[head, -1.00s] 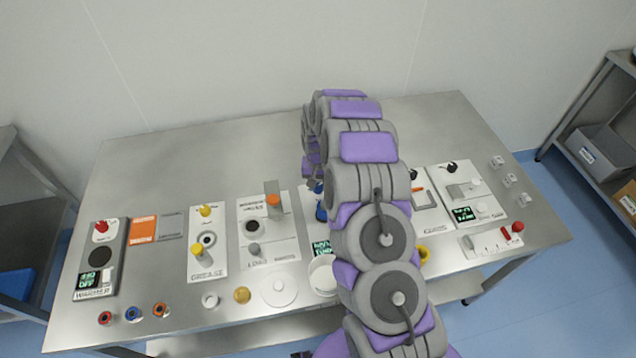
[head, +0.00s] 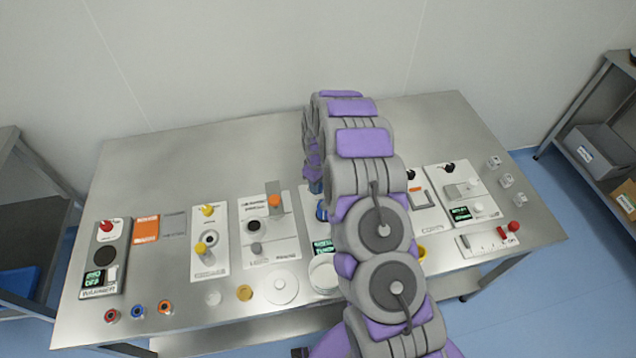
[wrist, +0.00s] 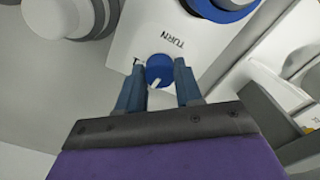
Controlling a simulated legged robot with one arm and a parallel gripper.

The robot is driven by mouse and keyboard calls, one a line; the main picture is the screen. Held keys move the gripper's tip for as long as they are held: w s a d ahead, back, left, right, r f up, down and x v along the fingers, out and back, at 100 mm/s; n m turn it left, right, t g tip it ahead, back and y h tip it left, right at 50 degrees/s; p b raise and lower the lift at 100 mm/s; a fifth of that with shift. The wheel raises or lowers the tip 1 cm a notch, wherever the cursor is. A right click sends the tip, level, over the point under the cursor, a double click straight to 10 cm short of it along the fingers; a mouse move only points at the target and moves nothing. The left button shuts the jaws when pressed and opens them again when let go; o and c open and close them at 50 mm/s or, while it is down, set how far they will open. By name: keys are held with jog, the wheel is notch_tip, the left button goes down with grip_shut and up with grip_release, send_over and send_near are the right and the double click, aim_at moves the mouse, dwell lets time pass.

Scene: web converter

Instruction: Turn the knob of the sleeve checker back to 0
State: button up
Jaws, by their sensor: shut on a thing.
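The blue knob (wrist: 160,70) sits on a white panel (wrist: 135,40) in the wrist view, beside the printed word TURN. A white pointer line on it slants toward the lower left, and a "1"-like mark is printed to its left. My gripper (wrist: 160,66) has its two blue fingers on either side of the knob and is shut on it. In the head view my gripper (head: 315,186) is over the middle panel (head: 308,215), whose right part and knob are hidden by my arm. A small green display (head: 322,247) shows there, its text unreadable.
A larger blue round part (wrist: 225,8) and a grey-white cylinder (wrist: 62,15) stand close to the knob. Other panels line the steel table (head: 150,180), including grease (head: 222,265) and warmer (head: 100,289) stations. The back of the table is mostly clear.

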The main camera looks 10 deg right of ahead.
jog(key=n, duration=0.6)
jog(key=shift+w, duration=0.1)
jog(key=n, duration=0.7)
jog(key=shift+r+b, duration=0.1)
jog(key=shift+b, duration=0.2)
jog(key=shift+w, duration=0.1)
jog(key=o, duration=1)
jog(key=shift+o, duration=0.2)
notch_tip(320, 180, up, 17)
jog(key=p, duration=0.2)
jog(key=shift+r, duration=0.1)
